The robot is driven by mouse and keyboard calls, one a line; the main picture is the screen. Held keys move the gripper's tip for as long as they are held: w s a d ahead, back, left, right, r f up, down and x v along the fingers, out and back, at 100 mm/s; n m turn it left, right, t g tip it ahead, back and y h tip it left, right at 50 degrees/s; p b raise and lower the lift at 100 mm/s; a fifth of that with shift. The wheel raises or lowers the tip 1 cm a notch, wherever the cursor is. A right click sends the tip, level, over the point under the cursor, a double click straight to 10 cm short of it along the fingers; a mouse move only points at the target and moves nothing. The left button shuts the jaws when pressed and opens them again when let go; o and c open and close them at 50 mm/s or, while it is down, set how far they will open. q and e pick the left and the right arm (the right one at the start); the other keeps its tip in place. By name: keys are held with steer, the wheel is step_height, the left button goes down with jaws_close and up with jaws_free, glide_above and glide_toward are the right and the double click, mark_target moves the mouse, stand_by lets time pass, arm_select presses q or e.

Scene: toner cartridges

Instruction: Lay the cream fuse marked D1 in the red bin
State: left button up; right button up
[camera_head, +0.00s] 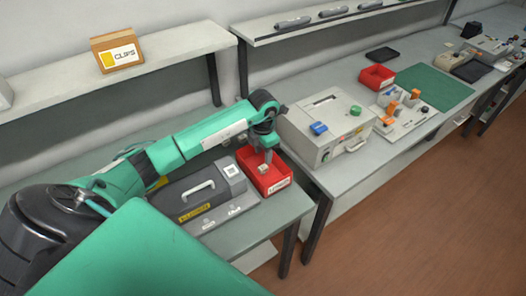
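A red bin (285,183) with a white label on its front stands at the right end of the near table. My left gripper (266,161) reaches down over this bin from the left. Its fingers look closed on a small cream fuse (264,169), seen at the fingertips against the bin's inside. The marking on the fuse is too small to read, and I cannot tell whether it touches the bin's floor. My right gripper is not in view.
A grey case (207,197) with a handle stands just left of the bin. A beige machine (327,127) stands close on the right. Another red bin (377,77) and a green mat (435,87) lie farther back. A clips box (116,50) sits on the shelf.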

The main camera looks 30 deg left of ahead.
arm_select(q)
steer(key=shift+r, duration=0.35)
step_height(320, 180, up, 13)
steer(key=b, duration=0.4)
